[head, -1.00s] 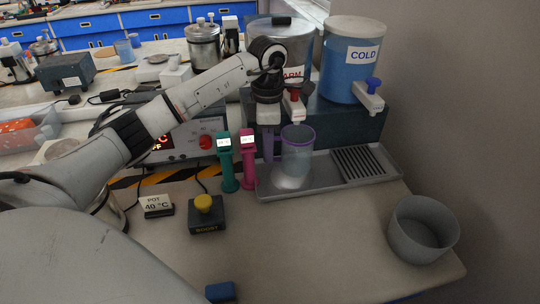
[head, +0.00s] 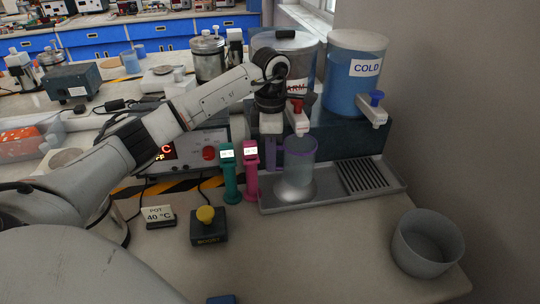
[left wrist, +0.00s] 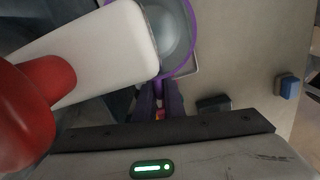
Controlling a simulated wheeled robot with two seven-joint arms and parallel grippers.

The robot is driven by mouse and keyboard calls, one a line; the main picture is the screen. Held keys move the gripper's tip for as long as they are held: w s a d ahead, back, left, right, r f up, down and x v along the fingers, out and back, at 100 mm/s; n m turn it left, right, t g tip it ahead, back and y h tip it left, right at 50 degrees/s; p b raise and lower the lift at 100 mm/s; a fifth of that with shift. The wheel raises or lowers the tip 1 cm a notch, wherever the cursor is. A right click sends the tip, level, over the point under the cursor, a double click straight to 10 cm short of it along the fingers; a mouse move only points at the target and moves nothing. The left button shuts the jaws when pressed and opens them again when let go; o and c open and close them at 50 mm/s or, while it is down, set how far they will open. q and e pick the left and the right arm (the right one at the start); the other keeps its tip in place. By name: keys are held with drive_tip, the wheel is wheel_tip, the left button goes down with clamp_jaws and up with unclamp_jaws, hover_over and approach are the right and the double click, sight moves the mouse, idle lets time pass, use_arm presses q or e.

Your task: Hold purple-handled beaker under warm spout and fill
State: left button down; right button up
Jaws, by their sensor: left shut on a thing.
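The beaker (head: 299,164) is clear, with a purple rim and a purple handle (head: 271,152). My left gripper (head: 271,140) is shut on the handle, left of the beaker. The beaker is upright just below the white warm spout (head: 301,129), which has a red tap, on the steel warm tank (head: 284,72). In the left wrist view, the purple rim (left wrist: 190,66) shows beyond my fingers, and the white spout (left wrist: 108,50) reaches over it. The beaker's base is over the drip tray; contact is unclear. I cannot tell the water level. My right gripper is not in view.
The blue cold tank (head: 354,76) stands right of the warm one. The grey drip tray (head: 330,190) has a slatted grate. Teal (head: 230,178) and pink (head: 251,176) handled devices stand left of it. A yellow-knobbed box (head: 208,226) and an empty grey tub (head: 428,243) are in front.

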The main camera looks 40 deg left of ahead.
use_arm(q)
drive_tip(key=s+d, duration=0.6)
drive_tip(key=shift+d, duration=0.4)
idle(0.7)
idle(0.4)
drive_tip(key=s+d+r+m, duration=0.1)
drive_tip(key=s+d+m, duration=0.3)
drive_tip(key=m, duration=0.9)
drive_tip(key=s+d+r+m, duration=0.2)
drive_tip(key=s+d+m, duration=0.3)
drive_tip(key=m, duration=0.8)
drive_tip(key=shift+s+d+r, duration=0.15)
drive_tip(key=shift+d+r, duration=0.05)
drive_tip(key=shift+d, duration=0.15)
